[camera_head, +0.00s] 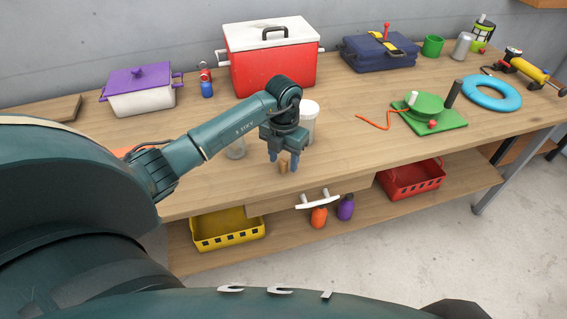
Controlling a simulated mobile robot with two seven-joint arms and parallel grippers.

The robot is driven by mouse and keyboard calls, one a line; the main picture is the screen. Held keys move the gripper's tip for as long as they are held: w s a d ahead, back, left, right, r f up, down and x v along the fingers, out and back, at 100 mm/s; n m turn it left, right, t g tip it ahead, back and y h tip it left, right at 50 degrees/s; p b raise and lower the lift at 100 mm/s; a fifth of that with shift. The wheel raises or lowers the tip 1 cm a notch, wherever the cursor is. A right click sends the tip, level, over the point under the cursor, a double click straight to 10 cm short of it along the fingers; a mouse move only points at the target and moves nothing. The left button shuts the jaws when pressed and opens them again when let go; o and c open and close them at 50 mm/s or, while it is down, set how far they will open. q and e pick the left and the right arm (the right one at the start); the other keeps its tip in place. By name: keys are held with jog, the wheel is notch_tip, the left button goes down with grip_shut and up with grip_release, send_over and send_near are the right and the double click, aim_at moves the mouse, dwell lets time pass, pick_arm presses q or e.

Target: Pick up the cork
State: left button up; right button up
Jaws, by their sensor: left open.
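The cork (284,166) is a small brown piece standing on the wooden bench top near its front edge. My left gripper (284,162) reaches in from the left and points down right over the cork. Its fingers are open, at the cork's upper part, one on either side as far as I can see. I cannot tell whether they touch it. My right gripper is not in the view.
A red cooler (272,61) stands at the back. Bench right of the cork is clear.

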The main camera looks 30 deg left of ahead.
pick_arm(q)
jog(key=shift+f, duration=0.85)
grip_shut()
